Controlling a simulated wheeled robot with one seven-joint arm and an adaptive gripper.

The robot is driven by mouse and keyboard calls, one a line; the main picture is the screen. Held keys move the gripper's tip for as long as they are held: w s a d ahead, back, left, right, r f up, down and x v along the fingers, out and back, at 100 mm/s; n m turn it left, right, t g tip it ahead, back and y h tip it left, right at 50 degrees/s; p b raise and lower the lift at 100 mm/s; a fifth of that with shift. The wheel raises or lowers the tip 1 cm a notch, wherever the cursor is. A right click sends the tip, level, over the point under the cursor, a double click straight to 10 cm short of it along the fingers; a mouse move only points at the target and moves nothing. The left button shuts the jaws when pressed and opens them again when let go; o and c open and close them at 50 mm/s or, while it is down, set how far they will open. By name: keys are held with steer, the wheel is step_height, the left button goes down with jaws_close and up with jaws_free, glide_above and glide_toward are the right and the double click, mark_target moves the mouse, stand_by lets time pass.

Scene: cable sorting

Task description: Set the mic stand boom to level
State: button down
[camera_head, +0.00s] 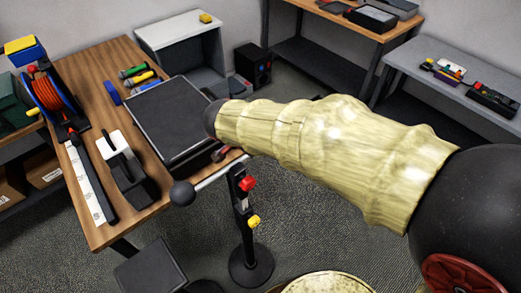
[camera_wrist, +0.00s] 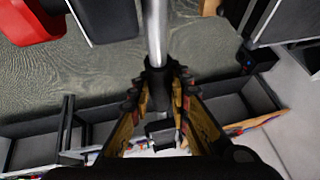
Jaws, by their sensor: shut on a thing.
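The mic stand's black upright (camera_head: 241,207) rises from a round black base (camera_head: 250,266) in front of the wooden table. It carries a red knob (camera_head: 247,184) and a lower yellow knob (camera_head: 253,221). The silver boom (camera_head: 211,179) runs from a black ball (camera_head: 182,193) up to the right in the picture and passes behind my arm; I cannot tell its true tilt. In the wrist view the boom (camera_wrist: 156,35) ends in a black sleeve (camera_wrist: 158,88). My gripper (camera_wrist: 160,88) is shut around this sleeve. In the head view my arm hides the gripper.
The wooden table (camera_head: 90,75) behind the stand holds a black case (camera_head: 172,122), a red cable reel (camera_head: 48,92) and several tools. A grey stool-like block (camera_head: 150,268) stands front left. A grey bench (camera_head: 450,75) is at the right. Carpet lies open between them.

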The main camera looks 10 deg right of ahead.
steer(key=c, duration=1.7)
jaws_free()
steer(key=shift+o, duration=0.2)
steer(key=v, duration=1.2)
steer(key=s+d+n+y, duration=0.3)
steer(key=s+d+n, duration=0.8)
steer(key=s+d, duration=0.4)
steer(key=shift+s+d+f+n+t+y, duration=0.3)
steer(key=shift+d+n+y, duration=0.1)
steer(key=shift+d, duration=0.55)
